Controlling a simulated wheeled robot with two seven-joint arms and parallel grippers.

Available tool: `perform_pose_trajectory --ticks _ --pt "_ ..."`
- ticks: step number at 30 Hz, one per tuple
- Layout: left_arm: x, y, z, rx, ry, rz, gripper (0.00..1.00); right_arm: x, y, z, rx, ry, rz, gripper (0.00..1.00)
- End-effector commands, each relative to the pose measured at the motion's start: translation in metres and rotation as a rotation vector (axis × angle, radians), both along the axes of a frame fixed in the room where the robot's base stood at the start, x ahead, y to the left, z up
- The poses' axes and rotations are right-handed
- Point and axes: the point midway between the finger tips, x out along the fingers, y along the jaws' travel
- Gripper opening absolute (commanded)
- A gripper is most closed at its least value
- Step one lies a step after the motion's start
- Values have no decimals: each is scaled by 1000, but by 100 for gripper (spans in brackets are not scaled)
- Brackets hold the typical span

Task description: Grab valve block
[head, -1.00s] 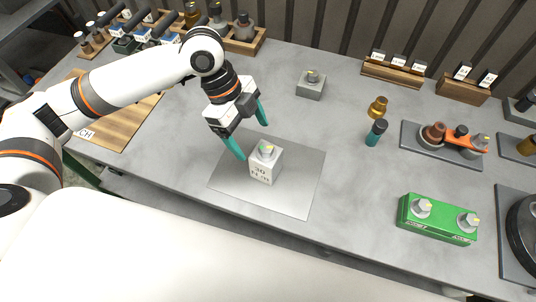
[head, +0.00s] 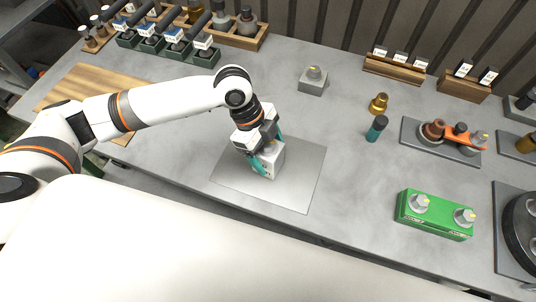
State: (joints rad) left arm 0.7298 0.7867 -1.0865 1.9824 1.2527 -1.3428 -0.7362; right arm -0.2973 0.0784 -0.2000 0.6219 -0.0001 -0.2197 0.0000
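A white block (head: 270,161) with dark lettering on its front and a grey knob on top, the likely valve block, stands on a thin grey plate (head: 302,180) in the middle of the table. My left gripper (head: 268,151) points down at it, with one teal finger in front of its left side and the other behind it. The fingers straddle the block and hide part of its face and knob. Whether they press on it cannot be made out. My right gripper is not in view.
A grey block with a knob (head: 313,80) stands behind. A brass part (head: 378,103) and a teal-and-black bottle (head: 376,128) stand right of centre. A green box with two knobs (head: 434,215) is at front right. A wooden board (head: 82,85) lies left.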

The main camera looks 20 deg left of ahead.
Motion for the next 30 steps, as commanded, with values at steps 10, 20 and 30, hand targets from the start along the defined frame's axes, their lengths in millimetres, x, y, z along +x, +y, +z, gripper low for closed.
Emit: perform_pose_trajectory --ticks 10,20,30 --pt "0 0 0 0 0 0 20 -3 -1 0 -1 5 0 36" --pt "1 0 3 -4 -4 0 0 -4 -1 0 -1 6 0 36" --pt "2 -1 42 -5 -8 -1 0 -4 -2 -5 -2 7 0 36"
